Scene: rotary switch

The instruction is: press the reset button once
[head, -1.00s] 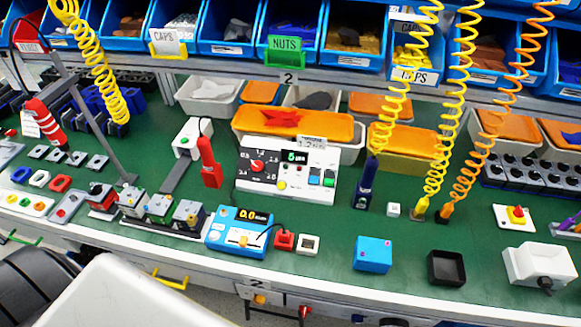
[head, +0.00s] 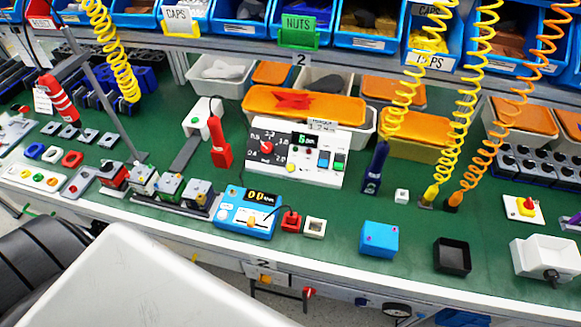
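A white panel (head: 285,152) stands near the middle of the green bench. Its dark left part carries a red rotary knob (head: 266,147) with numbers around it. A small dark display (head: 304,140) with green characters sits right of the knob. The lettering is too small to tell which button is reset. Neither of my grippers shows in the head view.
A red handheld tool (head: 219,143) hangs left of the panel, and a dark blue tool (head: 375,168) stands right of it. A blue meter (head: 232,216) is in front. An orange-lidded bin (head: 330,104) is behind. Coiled cords hang at right. Bench (head: 420,220) space right of the meter is partly clear.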

